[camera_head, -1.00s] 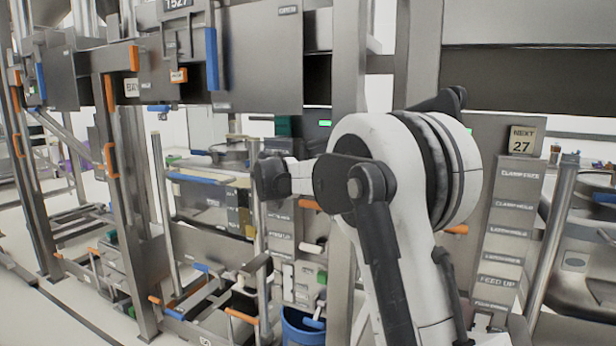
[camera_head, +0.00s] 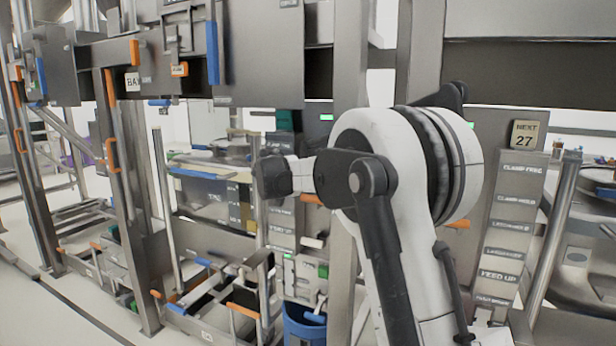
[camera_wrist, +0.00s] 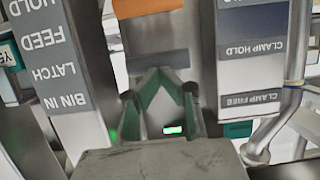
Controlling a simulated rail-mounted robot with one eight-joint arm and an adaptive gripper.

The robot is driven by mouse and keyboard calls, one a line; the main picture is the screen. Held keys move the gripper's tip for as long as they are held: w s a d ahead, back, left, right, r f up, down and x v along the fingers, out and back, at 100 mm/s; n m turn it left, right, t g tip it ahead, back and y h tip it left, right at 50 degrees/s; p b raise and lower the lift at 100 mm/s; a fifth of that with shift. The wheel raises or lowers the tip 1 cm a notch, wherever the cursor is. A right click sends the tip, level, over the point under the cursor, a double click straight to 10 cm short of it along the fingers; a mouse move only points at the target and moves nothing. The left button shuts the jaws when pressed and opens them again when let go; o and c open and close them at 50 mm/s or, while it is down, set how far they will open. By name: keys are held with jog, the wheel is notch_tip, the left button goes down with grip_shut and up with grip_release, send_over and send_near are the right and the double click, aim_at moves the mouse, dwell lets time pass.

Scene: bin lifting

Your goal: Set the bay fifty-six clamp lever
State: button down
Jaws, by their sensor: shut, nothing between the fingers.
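My gripper (camera_wrist: 160,76) shows in the wrist view with its green-lined fingers together and nothing between them. In the head view my arm reaches left across the frames, and the gripper cannot be made out there. No number fifty-six is readable, and I cannot tell which part is its clamp lever.
A label column (camera_wrist: 60,70) with FEED, LATCH and BIN IN stands left in the wrist view. Floor shows at lower left.

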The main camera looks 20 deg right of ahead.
jog(key=p+v, duration=0.1)
jog(key=v, duration=1.1)
jog(key=shift+s+a, duration=0.25)
jog(key=shift+a, duration=0.05)
jog(key=s+a+f+n+y, duration=0.3)
jog(key=s+f, duration=0.3)
jog(key=s, duration=0.9)
jog(key=s+a+f+n+g+y, duration=0.1)
jog(key=s+a+f+n+y, duration=0.2)
jog(key=s, duration=1.2)
jog(key=s+a+f+n+g+y, duration=0.1)
jog(key=s+a+f+n+y, duration=0.2)
jog(key=s+f, duration=0.6)
jog(key=s+a+y, duration=0.1)
jog(key=s, duration=0.5)
jog(key=shift+s+a+n+y, duration=0.3)
jog(key=shift+a+n+y, duration=0.05)
jog(key=shift+n+y, duration=0.05)
jog(key=c, duration=2.5)
grip_release()
